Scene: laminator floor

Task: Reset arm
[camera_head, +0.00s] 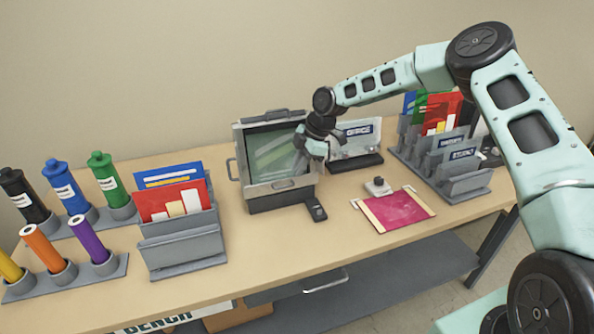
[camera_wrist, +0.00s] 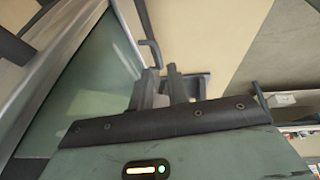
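My arm reaches in from the right in the head view, and my gripper (camera_head: 310,150) is at the upper right side of the grey laminator-like machine (camera_head: 283,196). The machine has a framed greenish panel (camera_head: 268,152). My gripper covers part of its right edge. In the wrist view, the two dark fingers (camera_wrist: 163,84) are close together with a narrow gap. I see nothing clearly held between them. A thin bent dark bar (camera_wrist: 149,38) is just beyond the fingertips, and I cannot tell whether they touch it. The greenish panel fills the left of that view.
A rack with red and blue folders (camera_head: 180,240) and several coloured rolls stand left. Right are a display stand (camera_head: 355,163), a magenta sheet (camera_head: 397,210), a small grey block with a knob (camera_head: 378,187) and a grey file rack (camera_head: 465,184). The bench front centre is clear.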

